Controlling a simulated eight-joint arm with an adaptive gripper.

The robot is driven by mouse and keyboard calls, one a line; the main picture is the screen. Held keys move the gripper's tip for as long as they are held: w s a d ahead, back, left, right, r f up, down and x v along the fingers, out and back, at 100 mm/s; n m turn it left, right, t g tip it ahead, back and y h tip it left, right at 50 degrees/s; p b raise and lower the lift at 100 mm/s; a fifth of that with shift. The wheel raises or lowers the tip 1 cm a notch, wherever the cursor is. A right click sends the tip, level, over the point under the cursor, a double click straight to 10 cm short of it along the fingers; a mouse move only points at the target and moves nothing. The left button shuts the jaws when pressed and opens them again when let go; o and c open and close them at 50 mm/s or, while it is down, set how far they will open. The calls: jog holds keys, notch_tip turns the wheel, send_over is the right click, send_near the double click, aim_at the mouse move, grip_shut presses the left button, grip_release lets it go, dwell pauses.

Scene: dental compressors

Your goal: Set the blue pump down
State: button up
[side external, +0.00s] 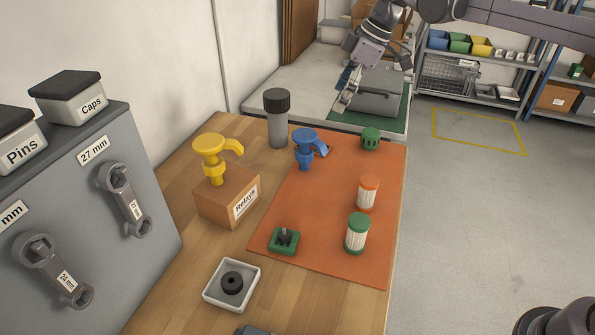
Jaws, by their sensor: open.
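The blue pump (304,159) stands upright on the orange mat (310,225), near its far left corner, with its spout toward the right. My gripper (352,98) is up and beyond the pump, to its right in the picture, in front of the far table. It is apart from the pump, with nothing visibly held. The fingertips are small and partly hard to make out.
A yellow pump (212,160) stands on a Relays box (228,194). A dark-capped grey cylinder (277,122) stands left of the blue pump. A green part (370,139), orange-topped filter (368,193) and green-topped filter (357,233) occupy the mat's right side. Its middle is clear.

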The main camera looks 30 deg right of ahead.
jog(key=s+d+m+t+h, duration=0.1)
jog(key=s+d+m, duration=0.2)
jog(key=s, duration=0.5)
jog(key=s+d+m+t+h, duration=0.1)
jog(key=s+d+m+t, duration=0.15)
jog(key=s, duration=0.45)
jog(key=s+d+f+m, duration=0.2)
jog(key=s+f, duration=0.2)
jog(key=s, duration=0.2)
jog(key=s+d+f+m+t+h, duration=0.1)
jog(key=s+f+m, duration=0.2)
jog(key=s, duration=0.3)
jog(key=shift+s+d+f+m+h, duration=0.3)
jog(key=shift+d+f+m, duration=0.1)
jog(key=shift+f, duration=0.5)
